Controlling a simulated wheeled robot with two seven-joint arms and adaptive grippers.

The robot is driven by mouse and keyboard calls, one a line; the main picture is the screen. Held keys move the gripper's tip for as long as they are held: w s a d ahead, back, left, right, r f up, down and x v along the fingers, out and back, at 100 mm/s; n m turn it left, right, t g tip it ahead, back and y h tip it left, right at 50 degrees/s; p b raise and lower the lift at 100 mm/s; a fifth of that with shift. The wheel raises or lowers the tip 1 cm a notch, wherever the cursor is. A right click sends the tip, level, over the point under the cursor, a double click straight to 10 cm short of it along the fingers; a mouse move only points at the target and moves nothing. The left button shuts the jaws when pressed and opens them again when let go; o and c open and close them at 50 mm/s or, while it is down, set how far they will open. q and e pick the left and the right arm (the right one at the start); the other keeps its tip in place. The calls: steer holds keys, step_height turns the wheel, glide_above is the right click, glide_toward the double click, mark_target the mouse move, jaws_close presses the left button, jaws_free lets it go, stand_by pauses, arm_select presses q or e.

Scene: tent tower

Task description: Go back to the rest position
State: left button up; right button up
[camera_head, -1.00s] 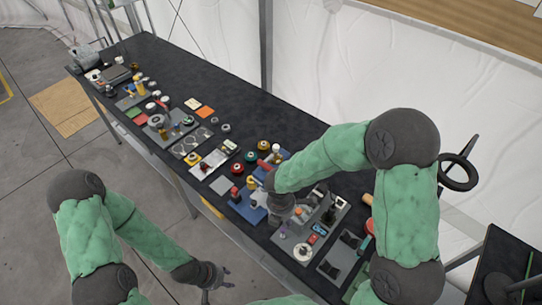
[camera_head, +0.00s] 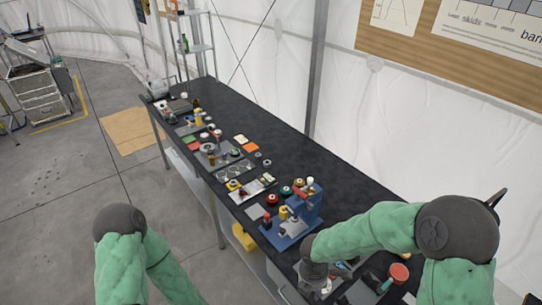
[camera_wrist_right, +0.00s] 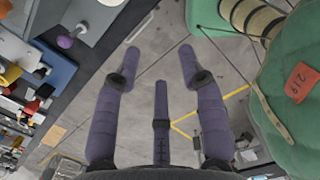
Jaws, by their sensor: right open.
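My right arm, in a green sleeve, reaches over the near end of the black table (camera_head: 300,160) in the head view. In the right wrist view my right gripper (camera_wrist_right: 160,66) has its purple fingers spread, with nothing between them. Behind the fingers there is grey floor, and the table edge is to their left. In the head view the right fingers cannot be made out. My left arm shows at the lower left, beside the table over the floor. Its gripper is out of the picture.
A blue press-like device (camera_head: 300,215) stands near the right arm. Small parts, plates and an orange card (camera_head: 251,147) lie along the table. Shelves (camera_head: 195,45) stand behind its far end, and a cart (camera_head: 40,95) is at the far left.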

arm_select(q)
step_height(320, 180, down, 18)
steer(key=b, duration=1.7)
steer(key=shift+r, duration=0.2)
arm_select(e)
steer(key=s+a+f+m+y, duration=0.1)
steer(key=s+f+m, duration=0.2)
steer(key=f+m, duration=0.5)
steer(key=s+f+m+y, duration=0.2)
steer(key=s+f+m, duration=0.2)
steer(key=f+m, duration=0.5)
steer(key=s+a+f+m+y, duration=0.1)
steer(key=s+f+m, duration=0.3)
steer(key=f, duration=1.3)
steer(key=m+y, duration=0.1)
steer(key=m, duration=0.3)
steer(key=shift+a+m, duration=0.3)
steer(key=shift+o, duration=0.7)
steer(key=shift+r, duration=0.1)
